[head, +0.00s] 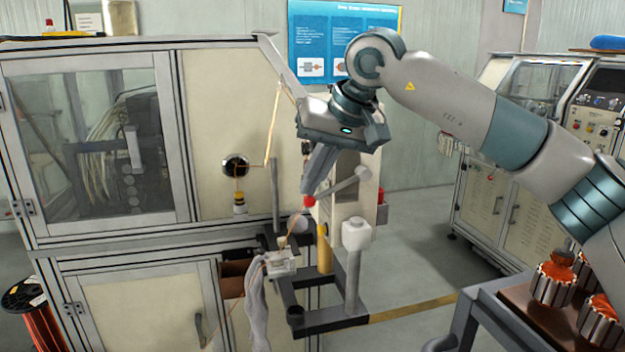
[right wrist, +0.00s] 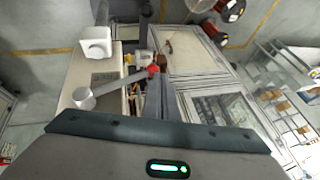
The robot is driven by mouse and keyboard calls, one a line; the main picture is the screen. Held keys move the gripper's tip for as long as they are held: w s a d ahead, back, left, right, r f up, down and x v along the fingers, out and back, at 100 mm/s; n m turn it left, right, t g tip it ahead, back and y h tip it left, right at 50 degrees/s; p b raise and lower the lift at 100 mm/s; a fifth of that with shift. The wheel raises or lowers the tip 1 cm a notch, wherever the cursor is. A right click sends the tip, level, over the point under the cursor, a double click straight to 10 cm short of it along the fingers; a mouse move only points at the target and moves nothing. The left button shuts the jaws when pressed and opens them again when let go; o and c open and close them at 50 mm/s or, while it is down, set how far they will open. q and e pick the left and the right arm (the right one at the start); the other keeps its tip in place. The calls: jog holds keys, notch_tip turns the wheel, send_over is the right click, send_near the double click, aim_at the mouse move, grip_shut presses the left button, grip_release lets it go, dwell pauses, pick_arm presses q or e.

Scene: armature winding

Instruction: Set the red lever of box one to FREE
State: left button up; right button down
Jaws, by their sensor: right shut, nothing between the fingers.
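The lever (head: 338,188) is a grey bar with a red ball knob (head: 309,201) at its lower left end. It comes from a round hub on a pale box (head: 347,205) mounted on a stand. In the right wrist view, the red knob (right wrist: 153,71) and grey bar (right wrist: 115,85) also show. My right gripper (head: 309,188) is shut and empty, pointing down, its tips right by the knob. I cannot tell whether they touch it. It also shows in the right wrist view (right wrist: 153,84). No FREE marking is readable. My left gripper is out of view.
A large cream machine (head: 222,130) with a glass door stands at left. A white block on a post (head: 357,233) stands in front of the box. A brown-topped table (head: 540,318) with armatures (head: 553,285) is at lower right. Open floor lies between.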

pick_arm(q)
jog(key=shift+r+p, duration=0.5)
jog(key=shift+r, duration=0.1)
pick_arm(e)
jog(key=shift+r, duration=0.8)
jog(key=shift+d, duration=0.1)
jog(key=shift+r, duration=0.1)
